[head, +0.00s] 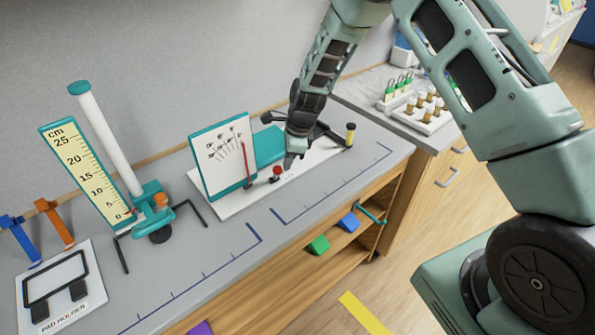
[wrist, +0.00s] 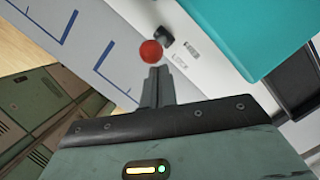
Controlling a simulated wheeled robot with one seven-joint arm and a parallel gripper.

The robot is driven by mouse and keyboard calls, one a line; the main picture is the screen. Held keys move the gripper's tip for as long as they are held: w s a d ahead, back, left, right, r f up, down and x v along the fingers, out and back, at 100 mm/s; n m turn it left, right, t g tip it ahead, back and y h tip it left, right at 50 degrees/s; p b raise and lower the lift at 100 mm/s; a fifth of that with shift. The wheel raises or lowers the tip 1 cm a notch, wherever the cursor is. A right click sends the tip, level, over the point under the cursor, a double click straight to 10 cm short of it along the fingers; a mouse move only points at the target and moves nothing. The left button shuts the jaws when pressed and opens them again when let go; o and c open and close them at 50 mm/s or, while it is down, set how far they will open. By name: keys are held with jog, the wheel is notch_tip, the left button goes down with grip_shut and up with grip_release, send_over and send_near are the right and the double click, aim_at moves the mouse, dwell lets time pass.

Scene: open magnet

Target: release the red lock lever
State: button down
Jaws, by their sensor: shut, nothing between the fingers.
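The red lock lever shows as a small red knob (head: 277,170) on a dark mount, on the white base plate (head: 228,208) of the teal and white device. In the wrist view the red knob (wrist: 151,51) is just beyond my fingertips, with a black piece beside it. My gripper (head: 289,163) is shut and empty, pointing down just right of the knob in the head view. In the wrist view my closed fingers (wrist: 156,76) appear close to the knob; I cannot tell whether they touch it.
A white dial panel (head: 222,155) with a red needle stands left of the knob. A teal block (head: 268,145) lies behind. A post with a yellow top (head: 350,133) stands right. A cm scale (head: 85,172) is further left. The bench front is clear.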

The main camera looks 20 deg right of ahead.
jog(key=shift+w+a+r, duration=0.15)
jog(key=shift+w+a, duration=0.2)
jog(key=shift+w, duration=0.35)
jog(key=shift+r, duration=0.1)
jog(key=shift+r+p, duration=0.55)
jog(key=shift+r, duration=0.2)
jog(key=shift+d, duration=0.1)
jog(key=w+d+r+b, duration=0.1)
jog(key=d+r+b, duration=0.2)
jog(key=r, duration=0.7)
jog(key=shift+d+r, duration=0.15)
jog(key=shift+d, duration=0.85)
